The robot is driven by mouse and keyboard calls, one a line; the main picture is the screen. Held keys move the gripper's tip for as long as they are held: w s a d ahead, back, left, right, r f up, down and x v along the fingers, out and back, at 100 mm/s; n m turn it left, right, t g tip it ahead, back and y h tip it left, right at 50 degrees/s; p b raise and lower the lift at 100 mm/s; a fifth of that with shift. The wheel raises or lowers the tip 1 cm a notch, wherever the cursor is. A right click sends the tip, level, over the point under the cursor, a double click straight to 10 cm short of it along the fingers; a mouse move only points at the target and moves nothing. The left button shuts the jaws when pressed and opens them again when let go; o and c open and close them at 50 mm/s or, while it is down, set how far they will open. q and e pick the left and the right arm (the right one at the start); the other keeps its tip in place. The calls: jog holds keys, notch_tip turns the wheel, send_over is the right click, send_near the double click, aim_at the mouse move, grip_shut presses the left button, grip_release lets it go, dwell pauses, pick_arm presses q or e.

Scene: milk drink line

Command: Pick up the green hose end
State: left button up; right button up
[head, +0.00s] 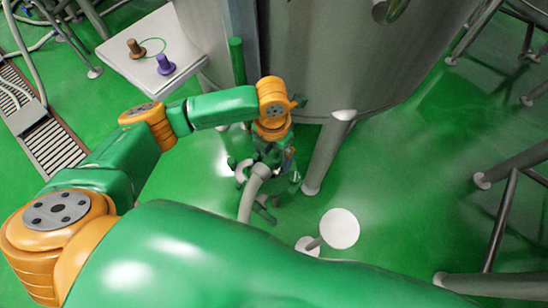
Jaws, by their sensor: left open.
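My left arm reaches from the lower left to the steel tank's base. My left gripper (268,158) points down there, with its jaws small and partly hidden by the wrist. It is beside a grey bent pipe (257,180); I cannot tell whether they touch. A green upright tube (237,60) stands against the tank, behind my forearm. Small dark green parts (264,211) show low by the bent pipe. I cannot tell which green piece is the hose end. My right gripper is out of view.
The large steel tank (340,50) stands on a thick leg (328,150) just right of my gripper. A white table (125,57) at upper left carries a brown knob (135,48) and a purple knob (165,64). A white disc on a post (340,228) stands in front.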

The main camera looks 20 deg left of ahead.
pick_arm(q)
jog(key=shift+w+f, duration=0.15)
jog(key=shift+f, duration=0.6)
jog(key=shift+r, duration=0.1)
jog(key=shift+c, duration=0.9)
grip_shut()
jog(key=shift+r, duration=0.1)
